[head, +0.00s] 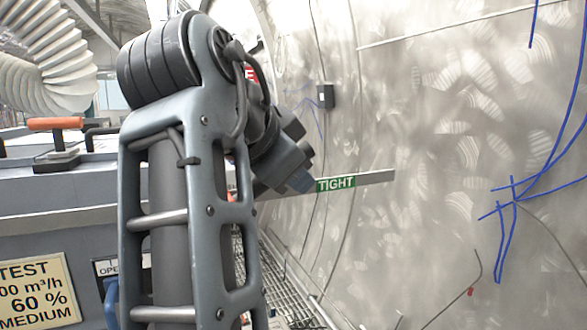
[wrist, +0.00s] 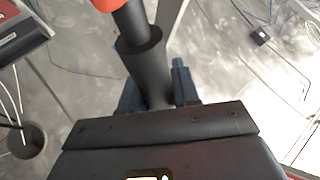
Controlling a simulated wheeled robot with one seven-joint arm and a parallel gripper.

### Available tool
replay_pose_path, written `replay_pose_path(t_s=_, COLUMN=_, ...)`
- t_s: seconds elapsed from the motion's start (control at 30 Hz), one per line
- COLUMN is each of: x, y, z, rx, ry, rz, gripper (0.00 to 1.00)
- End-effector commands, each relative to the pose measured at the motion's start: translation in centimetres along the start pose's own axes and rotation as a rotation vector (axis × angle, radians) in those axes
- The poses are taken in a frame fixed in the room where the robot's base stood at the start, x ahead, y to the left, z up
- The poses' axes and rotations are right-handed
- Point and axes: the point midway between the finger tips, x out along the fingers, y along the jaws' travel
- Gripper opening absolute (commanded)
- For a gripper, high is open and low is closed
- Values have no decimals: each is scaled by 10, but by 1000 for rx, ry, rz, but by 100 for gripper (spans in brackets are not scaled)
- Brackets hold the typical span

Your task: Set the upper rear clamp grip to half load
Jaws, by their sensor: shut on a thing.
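In the wrist view a black round clamp grip (wrist: 147,68) runs down between the fingers of my gripper (wrist: 157,95). A thinner black rod (wrist: 131,22) and an orange-red part (wrist: 107,4) extend from its upper end. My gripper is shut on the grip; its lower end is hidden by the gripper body. In the head view my gripper (head: 300,181) is small beside the steel wall, and the grip is hidden behind my arm. A grey bar with a green "TIGHT" label (head: 336,184) runs right from my gripper. I see no half-load mark.
A curved brushed-steel wall (head: 430,120) with blue lines fills the right. A grey cabinet (head: 60,185) with an orange handle (head: 55,124) and a yellow "TEST" sign (head: 38,292) stands left. A white ribbed duct (head: 45,50) hangs above. Grating (head: 275,275) lies below.

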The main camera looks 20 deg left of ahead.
Motion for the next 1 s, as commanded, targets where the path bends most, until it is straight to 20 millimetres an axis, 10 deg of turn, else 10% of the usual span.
replay_pose_path(t_s=0.13, x=0, y=0, z=0, rx=0, ry=1, rz=1, gripper=0)
replay_pose_path(t_s=0.17, x=0, y=0, z=0, rx=0, ry=1, rz=1, gripper=34)
replay_pose_path(t_s=0.37, x=0, y=0, z=0, rx=0, ry=1, rz=1, gripper=52)
replay_pose_path(t_s=0.67, x=-5, y=-1, z=-1, rx=-1, ry=2, rz=-1, gripper=52)
replay_pose_path(t_s=1.0, x=-57, y=-2, z=-2, rx=-1, ry=1, rz=-2, gripper=52)
